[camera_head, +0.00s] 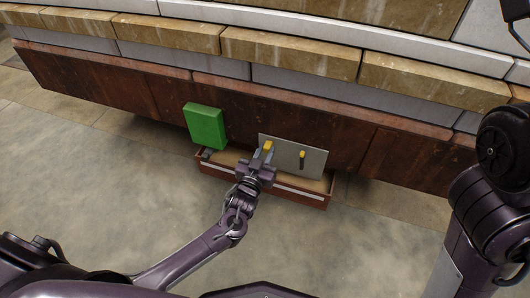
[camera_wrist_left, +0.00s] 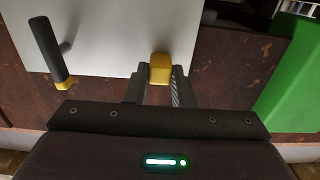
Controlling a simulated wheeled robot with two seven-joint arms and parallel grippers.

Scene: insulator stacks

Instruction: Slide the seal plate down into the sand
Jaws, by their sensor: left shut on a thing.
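The seal plate (camera_head: 285,153) is a flat grey sheet with two yellow-ended handles, standing roughly upright at the box of sand. My left gripper (camera_head: 265,153) is shut on its left handle. In the left wrist view the fingers (camera_wrist_left: 160,85) close around the yellow handle end (camera_wrist_left: 160,66), in front of the pale plate (camera_wrist_left: 110,35). The other handle (camera_head: 302,154) is free; it shows as a black bar (camera_wrist_left: 47,52) in the wrist view. Sand (camera_head: 317,185) shows in the box beside the plate. Whether the plate's lower edge touches sand I cannot tell. My right gripper is not visible.
A brown box (camera_head: 290,197) with a pale stripe holds the sand. A green block (camera_head: 205,126) stands at its left end, also in the wrist view (camera_wrist_left: 292,85). A rusty brown wall (camera_head: 110,78) with stone blocks above runs behind. The floor in front is clear.

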